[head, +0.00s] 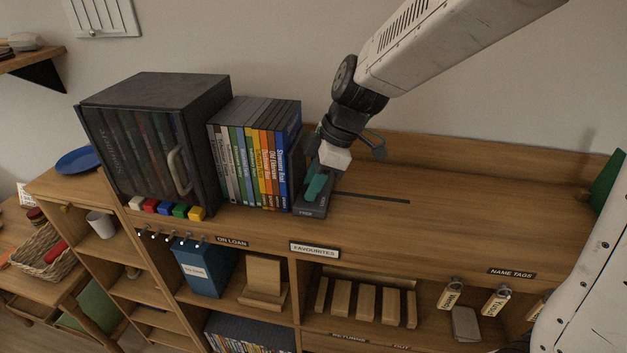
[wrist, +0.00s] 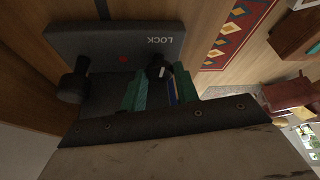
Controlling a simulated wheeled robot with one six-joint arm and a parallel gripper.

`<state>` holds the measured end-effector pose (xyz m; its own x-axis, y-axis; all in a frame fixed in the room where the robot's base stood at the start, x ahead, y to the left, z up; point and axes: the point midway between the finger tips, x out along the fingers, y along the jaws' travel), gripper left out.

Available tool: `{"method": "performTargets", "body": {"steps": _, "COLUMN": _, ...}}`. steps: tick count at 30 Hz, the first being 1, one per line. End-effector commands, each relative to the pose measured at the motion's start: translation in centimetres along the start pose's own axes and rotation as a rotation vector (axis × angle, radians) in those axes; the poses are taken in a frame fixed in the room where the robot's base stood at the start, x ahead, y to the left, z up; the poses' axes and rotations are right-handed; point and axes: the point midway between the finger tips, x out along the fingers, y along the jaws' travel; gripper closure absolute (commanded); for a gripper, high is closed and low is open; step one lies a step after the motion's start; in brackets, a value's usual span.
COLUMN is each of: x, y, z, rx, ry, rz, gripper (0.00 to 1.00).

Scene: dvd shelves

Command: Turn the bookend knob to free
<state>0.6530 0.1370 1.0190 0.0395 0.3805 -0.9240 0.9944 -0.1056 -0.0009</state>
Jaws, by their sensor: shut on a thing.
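The bookend (head: 312,208) is a dark grey piece on the shelf top, against the right end of the DVD row. In the wrist view the bookend plate (wrist: 95,42) carries an upside-down LOCK label and a red dot. The black knob (wrist: 157,66) has a white mark and sits between my teal fingertips. My gripper (head: 318,182) is shut on the knob, also in the wrist view (wrist: 160,88). The knob is hidden in the head view. A second black post (wrist: 72,84) stands on the plate's left.
A row of DVDs (head: 255,150) stands left of the bookend, beside a dark cabinet (head: 150,90) with a handle. A dark slot (head: 375,198) runs right from the bookend. The shelf top (head: 480,200) right of it is largely clear, with a green bookend-like piece (head: 607,180) far right.

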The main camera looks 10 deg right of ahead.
Motion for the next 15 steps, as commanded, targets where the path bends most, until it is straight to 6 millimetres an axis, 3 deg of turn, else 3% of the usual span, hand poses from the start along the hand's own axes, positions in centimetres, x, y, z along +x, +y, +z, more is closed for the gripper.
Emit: {"method": "performTargets", "body": {"steps": 15, "x": -0.03, "y": -0.42, "z": -0.21, "rx": 0.417, "ry": 0.002, "rz": 0.176, "gripper": 0.92}}
